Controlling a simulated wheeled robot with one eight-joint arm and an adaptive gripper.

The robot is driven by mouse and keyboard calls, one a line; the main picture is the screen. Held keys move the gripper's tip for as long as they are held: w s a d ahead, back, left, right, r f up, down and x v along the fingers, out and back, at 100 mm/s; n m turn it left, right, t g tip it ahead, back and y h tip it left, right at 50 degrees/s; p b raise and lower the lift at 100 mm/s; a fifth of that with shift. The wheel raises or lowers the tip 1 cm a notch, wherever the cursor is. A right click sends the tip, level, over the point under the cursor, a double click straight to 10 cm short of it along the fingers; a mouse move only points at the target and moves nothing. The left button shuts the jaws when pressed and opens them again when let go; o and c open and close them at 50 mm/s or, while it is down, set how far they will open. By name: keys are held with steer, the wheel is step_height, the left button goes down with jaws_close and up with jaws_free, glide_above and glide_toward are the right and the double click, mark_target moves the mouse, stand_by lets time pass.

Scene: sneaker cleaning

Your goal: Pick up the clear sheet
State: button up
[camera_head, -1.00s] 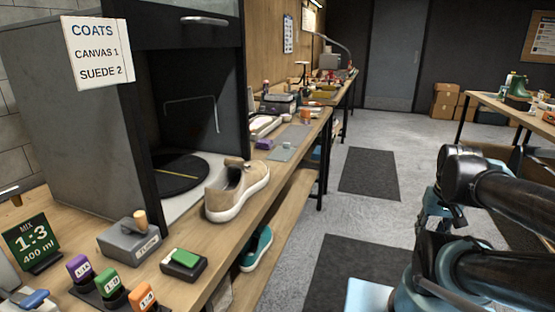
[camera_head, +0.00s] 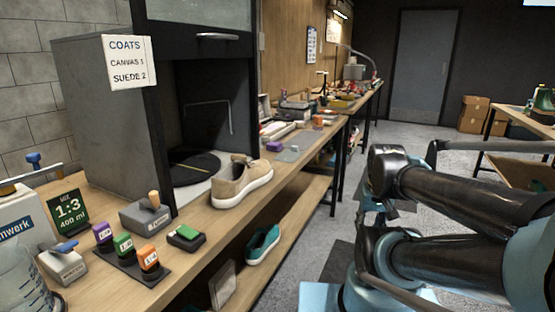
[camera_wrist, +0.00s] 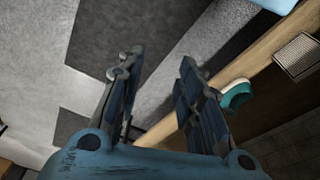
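I cannot make out a clear sheet for certain in either view. A pale flat panel (camera_head: 222,285) stands on the lower shelf at the bottom of the head view; whether it is see-through I cannot tell. A grey, finely patterned rectangular piece (camera_wrist: 297,56) lies on the wooden shelf at the right of the wrist view, perhaps the same thing. My gripper (camera_wrist: 158,68) is open and empty, with its two fingers apart above the floor and the shelf edge. The gripper's fingers do not show in the head view, only my arm.
A teal shoe (camera_head: 263,244) lies on the lower shelf, and it shows beside my right finger in the wrist view (camera_wrist: 236,93). A tan sneaker (camera_head: 241,183) stands on the bench before the dark booth. Labelled blocks (camera_head: 125,246) and a sign (camera_head: 69,211) crowd the bench's near end.

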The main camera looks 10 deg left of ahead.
steer(key=shift+a+r, duration=0.1)
steer(key=shift+a, duration=0.05)
steer(key=w+a+r+m+y, duration=0.1)
steer(key=w+a+r+m, duration=0.35)
steer(key=w+r, duration=0.4)
steer(key=w+a+r+m+y, duration=0.1)
steer(key=w+a+r+m, duration=0.2)
steer(key=w+r+m, duration=0.45)
steer(key=w+a+r+m+y, duration=0.1)
steer(key=w+a+r+m, duration=0.25)
steer(key=w, duration=0.35)
steer(key=w+a+r+m+y, duration=0.1)
steer(key=w+a+r+m, duration=0.25)
steer(key=w, duration=0.35)
steer(key=w+a+r+m, duration=0.3)
steer(key=w+a+r, duration=0.1)
steer(key=w, duration=0.4)
glide_toward(290, 153)
steer(key=shift+g, duration=0.4)
steer(key=w+f, duration=0.2)
steer(key=w+a+f, duration=0.1)
steer(key=w+f, duration=0.1)
steer(key=f, duration=0.1)
steer(key=shift+w+a+f, duration=0.15)
steer(key=shift+a+f, duration=0.1)
steer(key=shift+f, duration=0.05)
jaws_close()
